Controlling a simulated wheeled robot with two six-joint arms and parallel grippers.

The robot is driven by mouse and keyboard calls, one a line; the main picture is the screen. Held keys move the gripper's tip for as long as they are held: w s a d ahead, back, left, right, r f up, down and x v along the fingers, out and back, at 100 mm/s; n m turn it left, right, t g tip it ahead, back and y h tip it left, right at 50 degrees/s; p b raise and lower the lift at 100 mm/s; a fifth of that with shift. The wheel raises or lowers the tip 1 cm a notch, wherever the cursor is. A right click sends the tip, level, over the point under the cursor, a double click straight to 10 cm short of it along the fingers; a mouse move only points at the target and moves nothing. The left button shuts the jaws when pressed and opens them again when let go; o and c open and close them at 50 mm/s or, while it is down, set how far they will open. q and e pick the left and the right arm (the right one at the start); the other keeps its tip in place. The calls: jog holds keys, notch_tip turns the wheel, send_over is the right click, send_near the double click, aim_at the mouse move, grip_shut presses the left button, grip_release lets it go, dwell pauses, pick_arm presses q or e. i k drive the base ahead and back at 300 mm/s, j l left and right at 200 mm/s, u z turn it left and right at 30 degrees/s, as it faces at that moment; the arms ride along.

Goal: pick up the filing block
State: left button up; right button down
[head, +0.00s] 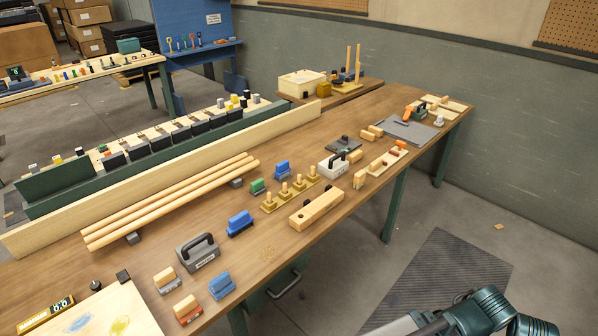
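No block in the head view carries a name I can read, so I cannot tell for sure which one is the filing block. Candidates on the long wooden bench are a grey block with a black handle and small label (204,261), a pale block with a dark handle (330,168), and a long wooden block with dark holes (316,208). Small wood-topped blocks, one grey-based (166,280) and one red-based (187,309), stand near the front edge. Neither gripper is in view; only part of my arm shows at the bottom right.
Blue brushes (240,224) and a second blue one (221,286) sit nearby. Brass-coloured pegged pieces (283,194) form a row mid-bench. Long wooden rods (170,203) lie along the back, before a pale upright board (170,176). Bare wood lies left of the handled grey block.

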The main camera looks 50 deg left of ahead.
aim_at(257, 187)
jog(key=i+u, duration=0.25)
jog(key=i, duration=0.35)
jog(key=i+l+u, duration=0.25)
jog(key=i, duration=0.3)
jog(key=i+j+u, duration=0.1)
jog(key=i+u, duration=0.15)
jog(key=u, duration=0.15)
jog(key=i+u, duration=0.25)
jog(key=u, duration=0.15)
jog(key=i+u, duration=0.25)
jog(key=u, duration=0.15)
jog(key=i+u, duration=0.4)
jog(key=i, duration=0.15)
